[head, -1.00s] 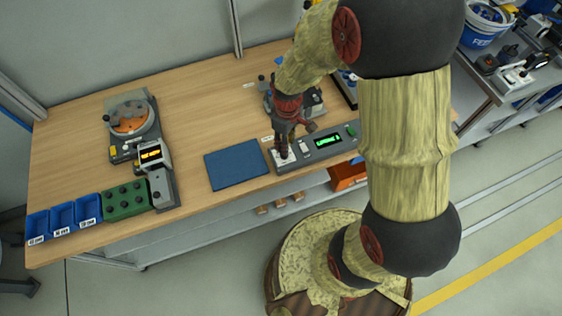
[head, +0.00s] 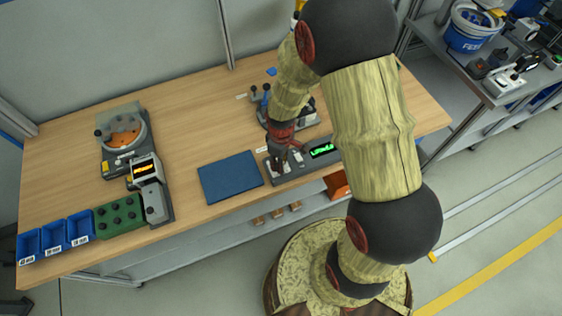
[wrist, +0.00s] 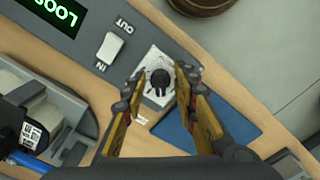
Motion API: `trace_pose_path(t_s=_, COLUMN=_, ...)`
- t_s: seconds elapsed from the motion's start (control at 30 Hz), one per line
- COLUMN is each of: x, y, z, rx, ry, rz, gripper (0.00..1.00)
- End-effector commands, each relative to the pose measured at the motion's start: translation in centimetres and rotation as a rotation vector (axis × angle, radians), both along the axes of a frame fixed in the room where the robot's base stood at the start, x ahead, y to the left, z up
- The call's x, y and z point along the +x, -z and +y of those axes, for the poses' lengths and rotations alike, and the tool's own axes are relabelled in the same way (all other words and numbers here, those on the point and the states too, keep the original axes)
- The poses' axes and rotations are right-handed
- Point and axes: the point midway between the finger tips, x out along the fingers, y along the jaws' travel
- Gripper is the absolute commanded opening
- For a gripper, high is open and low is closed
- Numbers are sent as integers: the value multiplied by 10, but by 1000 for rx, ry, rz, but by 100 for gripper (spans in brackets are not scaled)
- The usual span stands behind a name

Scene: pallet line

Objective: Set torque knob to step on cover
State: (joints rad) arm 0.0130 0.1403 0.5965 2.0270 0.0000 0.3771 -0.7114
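The torque knob (wrist: 159,80) is small and black, on a white plate (wrist: 150,63) at one end of a grey console (head: 294,170). In the wrist view my gripper (wrist: 158,82) is open, one finger on each side of the knob, with gaps visible between fingers and knob. In the head view my gripper (head: 278,166) is low over the left end of the console and hides the knob. The step marks on the plate are too small to read. I cannot tell how far the fingertips reach down beside the knob.
The console also has a white IN/OUT rocker switch (wrist: 110,47) and a green-lit display (head: 322,150). A blue mat (head: 230,178) lies left of it. A grey device (head: 306,117) stands behind. Blue bins (head: 54,238) and a green block (head: 119,214) are far left.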

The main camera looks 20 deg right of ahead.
Motion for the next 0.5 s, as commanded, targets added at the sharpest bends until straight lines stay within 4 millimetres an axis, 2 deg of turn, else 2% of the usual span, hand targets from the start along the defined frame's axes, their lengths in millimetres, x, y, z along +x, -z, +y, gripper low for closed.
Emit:
trace_pose_path(t_s=0.13, x=0, y=0, z=0, rx=0, ry=0, rz=0, gripper=28)
trace_pose_path(t_s=0.5, x=0, y=0, z=0, rx=0, ry=0, rz=0, gripper=7)
